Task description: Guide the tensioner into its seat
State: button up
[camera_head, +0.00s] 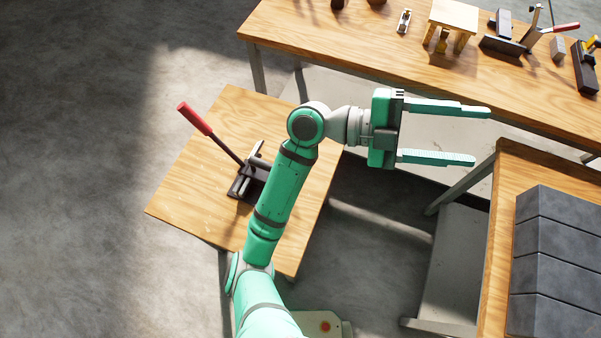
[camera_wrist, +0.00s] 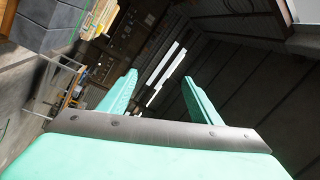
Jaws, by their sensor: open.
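A dark metal device with a long red-handled lever (camera_head: 213,136) stands on the small wooden table (camera_head: 190,212) left of my arm. Part of it is close behind my arm link. Another dark tool with a red-handled lever (camera_head: 530,38) stands on the far bench. I cannot tell for sure which of these is the tensioner or where its seat is. My gripper (camera_head: 482,136) is open and empty, raised over the gap between the tables, its fingers pointing right. In the wrist view its two fingers (camera_wrist: 160,80) are spread with nothing between them.
The far wooden bench (camera_head: 340,48) also carries a small wooden stand (camera_head: 455,15), a small pale bracket (camera_head: 404,21), a grey block (camera_head: 557,49) and a black tool (camera_head: 585,68). Large grey blocks (camera_head: 555,260) sit on the right bench (camera_head: 497,230). Open floor lies at left.

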jog(key=w+a+f+n+t+y, duration=0.2)
jog(key=w+a+f+y, duration=0.15)
jog(key=f+y, duration=0.4)
jog(key=n+t+y, duration=0.3)
jog(key=n+y, duration=0.5)
jog(key=y, duration=0.4)
send_over(257, 161)
notch_tip(257, 161, down, 16)
jog(key=shift+d+r, duration=0.1)
jog(key=shift+d, duration=0.05)
notch_tip(257, 161, down, 4)
jog(key=shift+f, duration=0.25)
jog(key=shift+w+f, duration=0.1)
jog(key=shift+f, duration=2.95)
jog(key=shift+r, duration=0.1)
grip_shut()
